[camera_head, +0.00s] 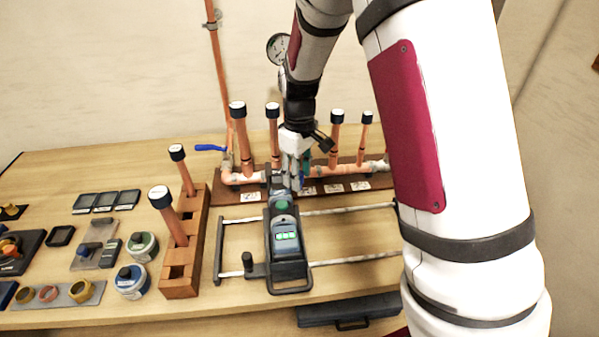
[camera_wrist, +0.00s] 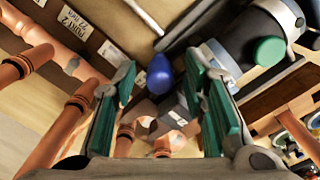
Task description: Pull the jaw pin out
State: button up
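In the wrist view a blue rounded knob (camera_wrist: 160,74), which looks like the head of the jaw pin, shows between the green-padded fingertips of my gripper (camera_wrist: 164,78). The fingers are apart, with a visible gap on both sides of the knob; I cannot tell how far beyond the tips it lies. The grey and black press tool (camera_head: 285,222) lies on the bench in the head view, its green-lit panel facing up. Its far jaw end is under my gripper (camera_head: 295,172) and mostly hidden. The tool's body with a green button (camera_wrist: 270,51) is at upper right in the wrist view.
The copper manifold (camera_head: 240,178) with several capped upright pipes stands just behind the tool. A wooden rack (camera_head: 180,284) holding two capped pipes is to the left. Tins (camera_head: 131,282) and fittings fill the bench's left side.

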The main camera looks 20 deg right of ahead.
grip_shut()
jog(key=shift+s+d, duration=0.2)
jog(key=shift+d, duration=0.7)
jog(key=shift+s+d, duration=0.15)
jog(key=shift+d, duration=0.75)
jog(key=shift+s+d, duration=0.2)
jog(key=shift+d, duration=0.7)
grip_release()
notch_tip(320, 180, up, 12)
jog(key=shift+r, duration=0.1)
